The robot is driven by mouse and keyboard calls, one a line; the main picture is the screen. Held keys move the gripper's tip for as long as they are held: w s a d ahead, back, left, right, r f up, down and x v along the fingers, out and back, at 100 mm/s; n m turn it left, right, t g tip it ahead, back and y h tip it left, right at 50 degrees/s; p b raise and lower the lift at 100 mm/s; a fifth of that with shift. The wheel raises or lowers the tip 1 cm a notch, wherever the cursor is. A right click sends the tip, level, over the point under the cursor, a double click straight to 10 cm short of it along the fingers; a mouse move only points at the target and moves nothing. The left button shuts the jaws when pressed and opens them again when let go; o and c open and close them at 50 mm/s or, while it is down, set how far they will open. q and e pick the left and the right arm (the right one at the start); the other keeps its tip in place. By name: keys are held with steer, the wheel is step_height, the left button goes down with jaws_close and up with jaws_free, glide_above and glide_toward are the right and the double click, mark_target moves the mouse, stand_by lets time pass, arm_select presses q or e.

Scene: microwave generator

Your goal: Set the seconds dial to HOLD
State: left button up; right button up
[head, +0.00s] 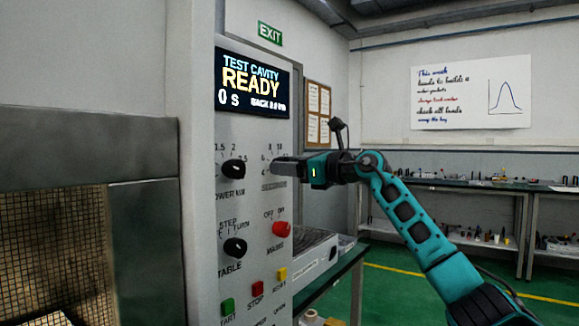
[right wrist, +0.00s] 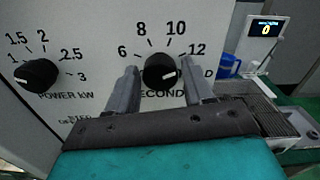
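The seconds dial (right wrist: 158,68) is a round black knob on the pale panel, with numbers from 6 to 12 around its upper side. My right gripper (right wrist: 163,84) is open, with one finger on each side of the knob and small gaps visible. Whether a finger touches it is unclear. In the head view my right gripper (head: 278,168) reaches the panel from the right and hides the dial. My left gripper is not in view.
The power dial (head: 233,169) and the table dial (head: 235,247) are on the same panel, with a red knob (head: 281,229) and coloured buttons below. The display (head: 252,83) reads READY and 0 s. A blue mug (right wrist: 228,66) stands to the right.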

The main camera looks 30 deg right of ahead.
steer(key=c, duration=0.8)
arm_select(q)
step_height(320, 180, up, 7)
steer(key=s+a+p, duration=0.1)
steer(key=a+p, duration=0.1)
steer(key=p, duration=0.8)
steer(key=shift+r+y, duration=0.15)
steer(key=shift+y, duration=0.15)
arm_select(e)
steer(key=shift+o, duration=0.2)
steer(key=shift+m, duration=4.5)
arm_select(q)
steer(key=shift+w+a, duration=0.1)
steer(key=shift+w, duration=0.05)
arm_select(e)
steer(key=o, duration=1.1)
